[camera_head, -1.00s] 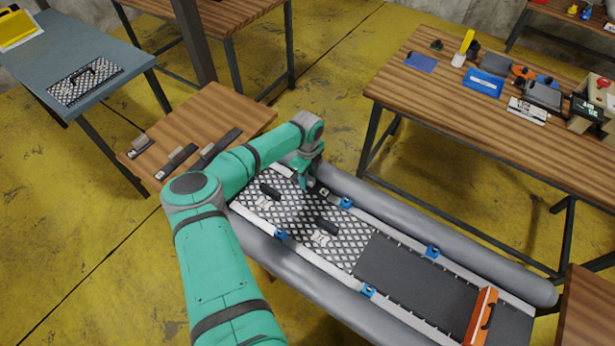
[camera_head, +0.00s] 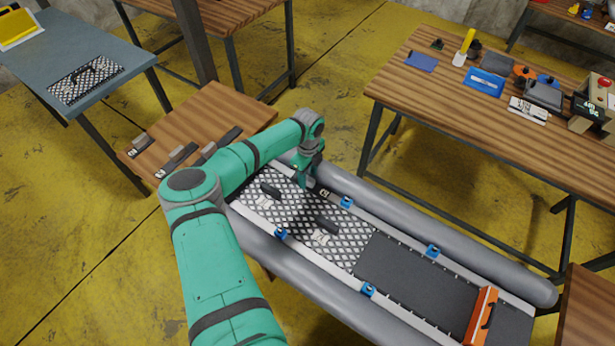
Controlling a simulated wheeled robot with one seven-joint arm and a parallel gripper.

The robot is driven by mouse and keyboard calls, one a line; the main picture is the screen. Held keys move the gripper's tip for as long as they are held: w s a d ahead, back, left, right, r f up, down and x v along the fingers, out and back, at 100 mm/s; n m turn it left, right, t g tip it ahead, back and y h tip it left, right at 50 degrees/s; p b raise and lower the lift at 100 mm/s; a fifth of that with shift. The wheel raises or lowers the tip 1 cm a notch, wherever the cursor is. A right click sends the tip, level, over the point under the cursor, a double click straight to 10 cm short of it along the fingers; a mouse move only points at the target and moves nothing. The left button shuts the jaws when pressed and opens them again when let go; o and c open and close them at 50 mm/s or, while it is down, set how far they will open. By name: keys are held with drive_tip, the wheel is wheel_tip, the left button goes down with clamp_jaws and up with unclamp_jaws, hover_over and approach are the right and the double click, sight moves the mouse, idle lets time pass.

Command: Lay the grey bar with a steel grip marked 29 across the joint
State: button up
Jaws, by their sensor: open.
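My gripper (camera_head: 308,175) is open, pointing down over the boat's far side rail, near the patterned floor panel (camera_head: 285,232). A small dark piece with a pale marking (camera_head: 323,193) lies right beside the fingers, partly hidden by them; I cannot tell if it is the bar marked 29. A small wooden table (camera_head: 226,108) at the left holds a short dark bar with a light grip (camera_head: 140,145), a longer one (camera_head: 177,160) and a dark bar partly behind my arm (camera_head: 228,136). Their numbers are too small to read. The patterned panel meets a dark grey panel (camera_head: 415,280) at a joint.
Grey tubes (camera_head: 440,235) flank the boat floor, with blue clamps (camera_head: 433,250) along the rails. An orange piece (camera_head: 482,316) stands across the right end. A long workbench (camera_head: 440,115) with tools is at upper right. A blue-grey table (camera_head: 50,55) stands at upper left.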

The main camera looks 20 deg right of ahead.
sight(308, 178)
wheel_tip(308, 178, up, 10)
idle(0.4)
drive_tip(key=shift+a, duration=0.1)
